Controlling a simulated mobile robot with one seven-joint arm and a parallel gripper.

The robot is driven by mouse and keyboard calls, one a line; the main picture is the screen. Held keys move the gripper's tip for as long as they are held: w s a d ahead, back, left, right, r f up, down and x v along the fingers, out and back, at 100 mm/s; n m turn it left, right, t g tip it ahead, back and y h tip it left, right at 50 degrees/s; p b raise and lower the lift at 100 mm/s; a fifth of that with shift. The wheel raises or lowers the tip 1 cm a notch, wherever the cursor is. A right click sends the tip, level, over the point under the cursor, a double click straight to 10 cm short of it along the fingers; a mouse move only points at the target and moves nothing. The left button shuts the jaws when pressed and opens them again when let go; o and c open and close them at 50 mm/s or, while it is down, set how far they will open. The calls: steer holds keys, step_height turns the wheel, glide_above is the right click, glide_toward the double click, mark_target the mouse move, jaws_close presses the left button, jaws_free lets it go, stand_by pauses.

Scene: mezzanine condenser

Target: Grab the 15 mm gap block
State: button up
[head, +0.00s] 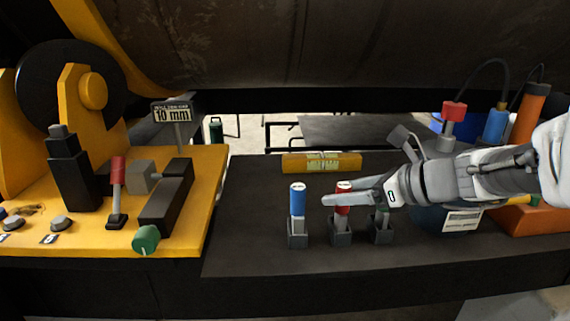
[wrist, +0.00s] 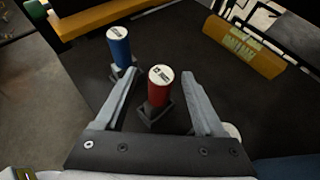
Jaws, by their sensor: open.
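Three gap blocks with coloured handles stand upright in dark holders: a blue one (head: 298,202), a red one (head: 343,212) and a green one (head: 382,218). My gripper hides part of the green one. The size marks on their caps are too small to read, so I cannot tell which is 15 mm. My gripper (head: 335,202) is open at the red block in the head view. In the wrist view its fingers (wrist: 160,77) lie on either side of the red block (wrist: 159,92), with gaps showing. The blue block (wrist: 118,46) is just outside the left finger.
A yellow labelled bar (head: 322,162) lies behind the blocks on the dark bench (head: 250,230). The front bench is clear.

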steer(key=shift+w+a+f, duration=0.15)
steer(key=shift+w+a, duration=0.05)
steer(key=shift+w, duration=0.05)
jaws_close()
stand_by(0.3)
